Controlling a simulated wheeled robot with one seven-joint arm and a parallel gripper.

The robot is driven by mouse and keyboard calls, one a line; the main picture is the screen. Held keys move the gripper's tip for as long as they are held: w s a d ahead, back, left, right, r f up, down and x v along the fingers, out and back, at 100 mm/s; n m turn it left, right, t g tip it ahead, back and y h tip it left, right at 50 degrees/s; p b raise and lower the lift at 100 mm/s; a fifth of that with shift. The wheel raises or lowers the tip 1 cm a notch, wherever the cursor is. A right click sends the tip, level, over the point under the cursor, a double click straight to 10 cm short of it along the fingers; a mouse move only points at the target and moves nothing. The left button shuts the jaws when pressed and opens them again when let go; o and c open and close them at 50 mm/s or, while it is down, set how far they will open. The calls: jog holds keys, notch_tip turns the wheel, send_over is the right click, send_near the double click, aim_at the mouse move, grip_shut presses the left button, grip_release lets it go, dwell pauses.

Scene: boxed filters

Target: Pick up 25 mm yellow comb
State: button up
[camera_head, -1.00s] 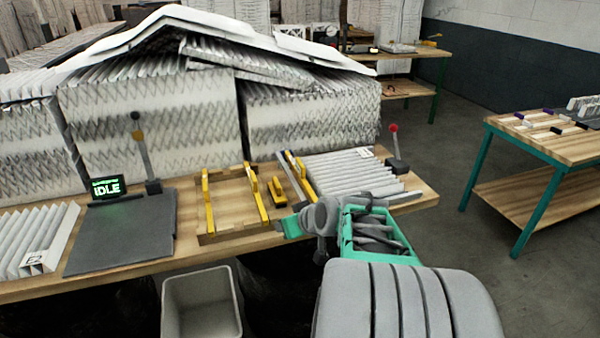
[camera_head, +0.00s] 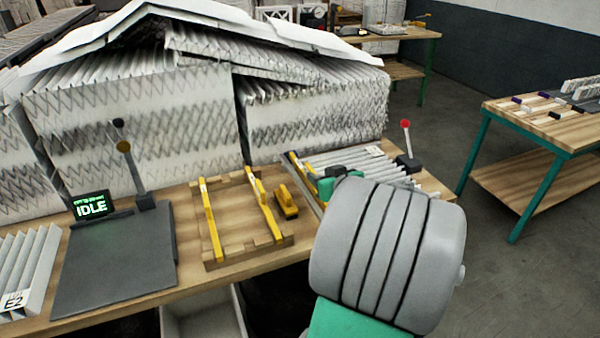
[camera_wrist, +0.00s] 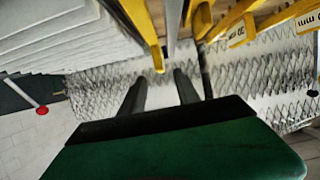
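Several yellow combs are in view; I cannot read a 25 mm mark on any. One yellow comb (camera_head: 311,178) lies at the left edge of the pleated filter, beside a grey bar, partly hidden by my arm. In the wrist view a yellow comb (camera_wrist: 140,20) points its end at the gap between my fingertips. My gripper (camera_wrist: 158,76) is open, its two dark fingers apart and nothing visibly held. Two more yellow combs, left (camera_head: 211,222) and right (camera_head: 264,204), lie on a wooden rack; they carry small labels in the wrist view.
A small yellow block tool (camera_head: 286,203) lies between rack and filter. A white pleated filter (camera_head: 352,162) and a red-knobbed lever (camera_head: 406,140) are to the right. Tall filter stacks (camera_head: 130,115) wall the back. A dark plate (camera_head: 115,265) and IDLE display (camera_head: 91,206) are left.

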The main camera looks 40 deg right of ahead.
aim_at(312, 169)
jog(key=p+x, duration=0.2)
jog(key=x, duration=0.5)
jog(key=shift+w+d, duration=0.1)
jog(key=shift+w, duration=0.25)
grip_shut()
jog(key=shift+r, duration=0.1)
dwell(0.9)
